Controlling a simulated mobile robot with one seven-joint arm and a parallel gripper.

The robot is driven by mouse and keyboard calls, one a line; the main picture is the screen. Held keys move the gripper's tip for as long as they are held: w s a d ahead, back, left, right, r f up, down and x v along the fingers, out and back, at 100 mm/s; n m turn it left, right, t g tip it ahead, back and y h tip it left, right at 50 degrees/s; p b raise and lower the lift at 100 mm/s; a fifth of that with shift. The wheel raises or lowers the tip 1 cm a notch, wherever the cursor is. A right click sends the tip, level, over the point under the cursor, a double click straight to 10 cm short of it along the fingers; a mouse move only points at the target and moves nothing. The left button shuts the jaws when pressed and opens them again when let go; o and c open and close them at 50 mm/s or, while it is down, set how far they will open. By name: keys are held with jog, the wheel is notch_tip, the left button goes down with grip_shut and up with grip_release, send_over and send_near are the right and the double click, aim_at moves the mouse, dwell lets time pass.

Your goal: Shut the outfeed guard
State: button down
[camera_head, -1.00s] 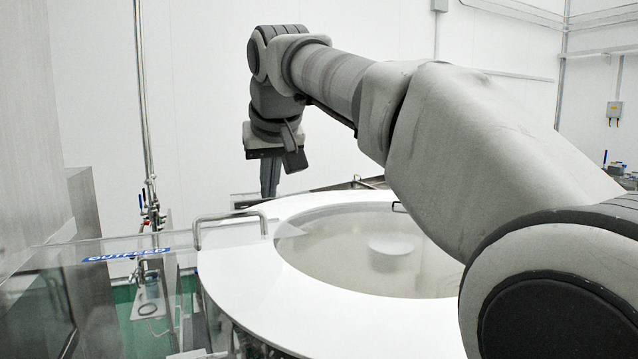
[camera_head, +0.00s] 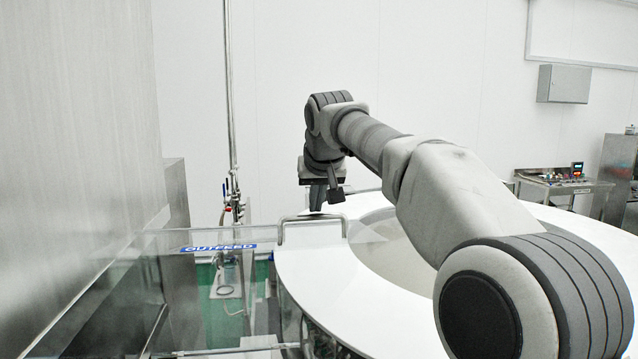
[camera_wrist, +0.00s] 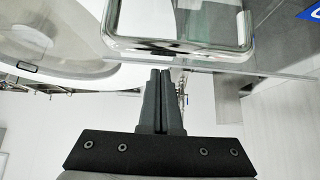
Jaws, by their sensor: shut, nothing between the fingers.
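The outfeed guard (camera_head: 180,238) is a clear panel with a blue "OUTFEED" label (camera_head: 218,248), left of the white round washer top. A metal loop handle (camera_head: 313,218) stands at its right end, by the washer's rim. The handle shows large at the top of the wrist view (camera_wrist: 180,46), with a corner of the label (camera_wrist: 308,10) at its right. My gripper (camera_head: 317,208) points down just behind the handle in the head view. Its dark fingers are together and empty in the wrist view (camera_wrist: 161,72), with tips close to the handle's bar; I cannot tell whether they touch.
The white rotary washer top (camera_head: 330,275) fills the middle and right, with a sunken bowl. A tall steel wall (camera_head: 80,130) stands at the left. Pipes and valves (camera_head: 233,195) run up the back wall. A steel bench (camera_head: 562,183) with a control panel stands at the back right.

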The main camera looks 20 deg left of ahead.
aim_at(319, 236)
jog(key=s, duration=0.1)
jog(key=s+d, duration=0.1)
jog(key=s, duration=0.1)
jog(key=shift+d+r, duration=0.3)
jog(key=shift+d, duration=0.05)
jog(key=shift+s+d+b, duration=0.15)
jog(key=shift+s+b, duration=0.15)
jog(key=shift+f, duration=0.1)
